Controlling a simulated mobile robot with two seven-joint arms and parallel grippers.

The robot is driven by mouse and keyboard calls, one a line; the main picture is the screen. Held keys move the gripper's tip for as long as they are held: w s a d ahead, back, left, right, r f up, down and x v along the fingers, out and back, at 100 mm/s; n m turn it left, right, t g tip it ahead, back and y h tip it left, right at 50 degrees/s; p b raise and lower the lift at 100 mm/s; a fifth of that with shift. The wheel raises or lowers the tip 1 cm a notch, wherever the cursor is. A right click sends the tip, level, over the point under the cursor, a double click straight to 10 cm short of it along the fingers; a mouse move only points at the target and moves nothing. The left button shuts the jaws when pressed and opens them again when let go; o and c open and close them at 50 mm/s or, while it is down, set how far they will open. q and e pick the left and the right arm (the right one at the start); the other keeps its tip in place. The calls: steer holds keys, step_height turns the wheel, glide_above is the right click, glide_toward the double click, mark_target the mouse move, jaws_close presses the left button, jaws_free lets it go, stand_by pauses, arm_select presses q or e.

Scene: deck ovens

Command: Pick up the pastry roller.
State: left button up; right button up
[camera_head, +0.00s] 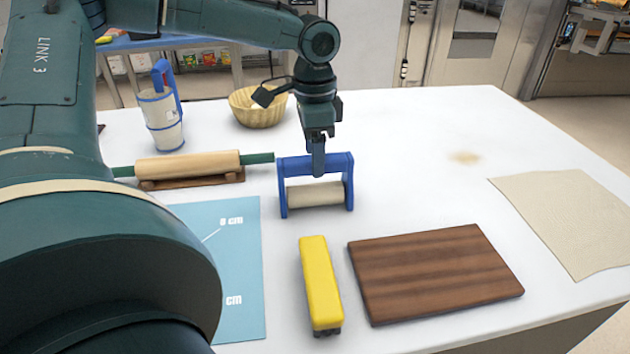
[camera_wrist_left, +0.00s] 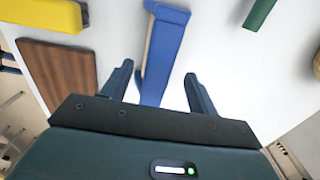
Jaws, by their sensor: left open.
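The pastry roller has a blue frame (camera_head: 348,168) with a top bar and a cream roller (camera_head: 315,194) between its two side plates. It stands upright on the white table. My left gripper (camera_head: 318,168) points down at the middle of the top bar. In the left wrist view, my open left gripper (camera_wrist_left: 158,69) has one finger on each side of the blue frame (camera_wrist_left: 166,50), with gaps visible. I cannot tell whether the fingertips have come down past the bar. My right gripper is not in view.
A wooden rolling pin (camera_head: 190,164) on a stand lies just left of the roller. A yellow-handled tool (camera_head: 320,285) and a brown board (camera_head: 435,270) lie in front. A basket (camera_head: 258,105) and a measuring jug (camera_head: 160,120) stand behind. A cloth (camera_head: 570,215) lies right.

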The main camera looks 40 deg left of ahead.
mark_target(315, 186)
arm_select(q)
steer(key=shift+s+d+f, duration=0.1)
steer(key=shift+d+f, duration=0.05)
steer(key=shift+f, duration=2.85)
steer(key=shift+c, duration=0.4)
steer(key=c, duration=1.1)
